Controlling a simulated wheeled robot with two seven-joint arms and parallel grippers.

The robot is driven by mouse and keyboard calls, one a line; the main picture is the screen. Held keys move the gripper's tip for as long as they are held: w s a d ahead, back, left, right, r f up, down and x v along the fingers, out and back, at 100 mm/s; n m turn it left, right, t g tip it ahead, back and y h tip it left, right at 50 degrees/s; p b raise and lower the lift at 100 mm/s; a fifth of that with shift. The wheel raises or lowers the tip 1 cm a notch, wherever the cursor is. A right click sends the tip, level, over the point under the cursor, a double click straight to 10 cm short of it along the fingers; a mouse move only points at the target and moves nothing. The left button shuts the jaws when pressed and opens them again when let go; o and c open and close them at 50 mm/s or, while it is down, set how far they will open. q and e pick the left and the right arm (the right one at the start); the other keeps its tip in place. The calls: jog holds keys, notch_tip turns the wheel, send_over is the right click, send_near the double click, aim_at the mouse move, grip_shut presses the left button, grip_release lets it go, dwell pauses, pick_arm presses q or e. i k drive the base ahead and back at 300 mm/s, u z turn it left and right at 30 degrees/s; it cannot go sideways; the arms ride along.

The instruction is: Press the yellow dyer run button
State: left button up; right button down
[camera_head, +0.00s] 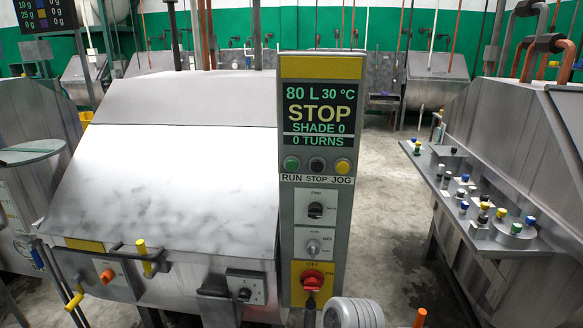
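The yellow dyer's control panel (320,67) is an upright grey column with a yellow top band. Its display (319,114) reads 80 L, 30 °C, STOP, SHADE 0 and 0 TURNS. Below the display sit three round buttons above the printed words RUN, STOP and JOG. The green run button (291,164) is on the left, the dark stop button (317,165) in the middle and the yellow jog button (343,166) on the right. Nothing covers them. Neither of my grippers can be made out in the view.
The steel dyer body (160,180) adjoins the panel's left side. Lower on the panel are a black rotary switch (315,210) and a red knob (312,279). A shelf with several small capped containers (480,205) juts out at right. Concrete floor (385,225) is clear between.

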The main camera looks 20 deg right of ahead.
aim_at(292, 165)
jog(key=k, duration=1.25)
jog(key=z, duration=1.15)
jog(key=i, duration=1.8)
jog(key=u, duration=0.75)
